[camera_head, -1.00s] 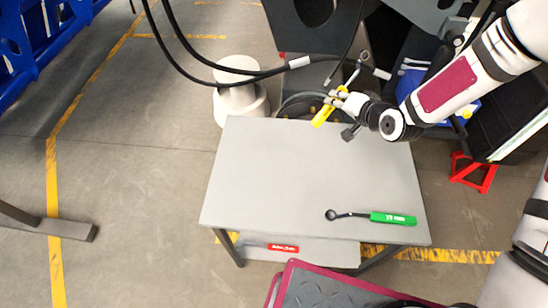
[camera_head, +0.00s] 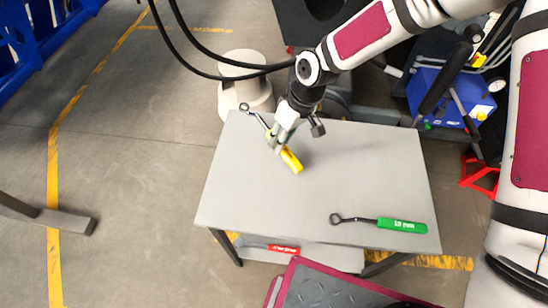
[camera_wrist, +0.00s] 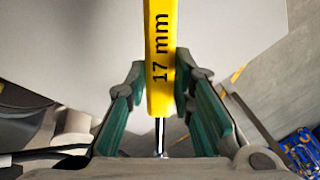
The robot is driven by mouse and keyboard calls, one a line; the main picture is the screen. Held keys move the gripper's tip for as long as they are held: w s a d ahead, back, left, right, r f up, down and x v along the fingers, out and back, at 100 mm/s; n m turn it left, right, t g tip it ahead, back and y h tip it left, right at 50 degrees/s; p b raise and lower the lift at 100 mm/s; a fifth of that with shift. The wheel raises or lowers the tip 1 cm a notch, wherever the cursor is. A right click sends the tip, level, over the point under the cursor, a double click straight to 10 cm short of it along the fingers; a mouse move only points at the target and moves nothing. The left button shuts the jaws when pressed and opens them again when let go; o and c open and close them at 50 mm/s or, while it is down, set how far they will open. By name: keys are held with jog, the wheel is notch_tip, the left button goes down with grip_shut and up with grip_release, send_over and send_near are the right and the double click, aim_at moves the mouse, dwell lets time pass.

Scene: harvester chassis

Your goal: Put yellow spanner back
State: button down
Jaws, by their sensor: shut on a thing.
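The yellow spanner (camera_head: 291,160) has a yellow handle and a dark metal shaft with a ring end. My gripper (camera_head: 279,139) is shut on it near where the handle meets the shaft, over the back left part of the grey table (camera_head: 330,185). Its ring end points to the table's back left corner and its handle toward the middle. In the wrist view the handle (camera_wrist: 160,60), marked "17 mm", lies between my green-padded fingers. I cannot tell whether it touches the tabletop. A green-handled spanner (camera_head: 402,225) lies at the table's front right.
A red-handled tool (camera_head: 284,249) lies on the table's lower shelf. A white cylindrical stand (camera_head: 246,92) is behind the back left corner. A blue box (camera_head: 450,98) and a red stand (camera_head: 484,178) are at the right. The middle of the tabletop is clear.

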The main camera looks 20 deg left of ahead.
jog(key=s+n+t+h+b, duration=0.1)
jog(key=s+n+h+b, duration=0.1)
jog(key=s+n, duration=0.4)
jog(key=shift+s+n+h, duration=0.35)
jog(key=shift+n+h, duration=0.25)
jog(key=shift+h, duration=0.1)
jog(key=shift+r, duration=0.2)
jog(key=shift+f, duration=0.1)
jog(key=shift+f+b, duration=2.6)
jog(key=shift+f, duration=1.3)
jog(key=c, duration=1.3)
grip_release()
jog(key=shift+d, duration=0.1)
